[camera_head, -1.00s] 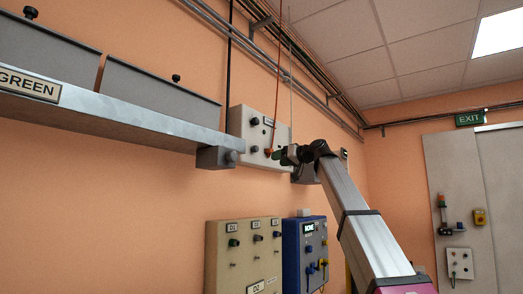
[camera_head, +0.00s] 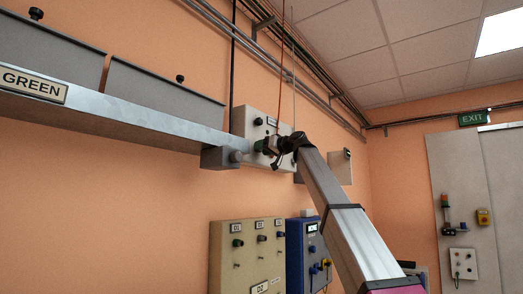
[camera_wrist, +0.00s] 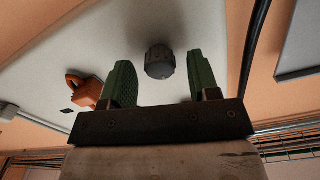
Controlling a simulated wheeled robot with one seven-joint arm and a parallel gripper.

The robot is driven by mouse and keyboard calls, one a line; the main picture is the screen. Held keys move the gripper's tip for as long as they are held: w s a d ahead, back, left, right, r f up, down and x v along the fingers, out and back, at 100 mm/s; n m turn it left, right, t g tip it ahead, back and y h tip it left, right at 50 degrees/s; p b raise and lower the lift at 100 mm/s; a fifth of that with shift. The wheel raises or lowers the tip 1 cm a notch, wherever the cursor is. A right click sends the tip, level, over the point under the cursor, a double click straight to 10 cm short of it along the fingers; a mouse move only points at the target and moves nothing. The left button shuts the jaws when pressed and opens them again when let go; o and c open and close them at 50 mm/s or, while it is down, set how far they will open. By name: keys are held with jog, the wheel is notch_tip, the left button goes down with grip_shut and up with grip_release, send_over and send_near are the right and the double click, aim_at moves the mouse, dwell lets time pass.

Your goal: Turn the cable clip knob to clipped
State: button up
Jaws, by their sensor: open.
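A dark ribbed knob (camera_wrist: 160,62) stands out from a pale panel in the wrist view. I take it for the cable clip knob, but no label on it can be read. My gripper (camera_head: 259,147) is open, its two green-padded fingers pointing at the panel. In the wrist view the knob shows between the fingertips, apart from both. The gap in depth cannot be judged. In the head view the panel is a pale wall box (camera_head: 262,122), and my gripper covers its lower part, hiding the knob there.
An orange fitting (camera_wrist: 84,90) sits on the panel just left of the left finger. A grey block (camera_head: 217,157) at the shelf end is close to my gripper. Two dark knobs (camera_head: 271,121) are higher on the box. A beige panel (camera_head: 246,257) and blue box (camera_head: 303,256) are below.

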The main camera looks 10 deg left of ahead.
jog(key=shift+w+a, duration=0.15)
jog(key=shift+a, duration=0.25)
jog(key=shift+c, duration=0.3)
jog(key=c, duration=0.9)
jog(key=shift+o, duration=0.2)
jog(key=shift+f+m, duration=0.15)
jog(key=shift+m, duration=8.85)
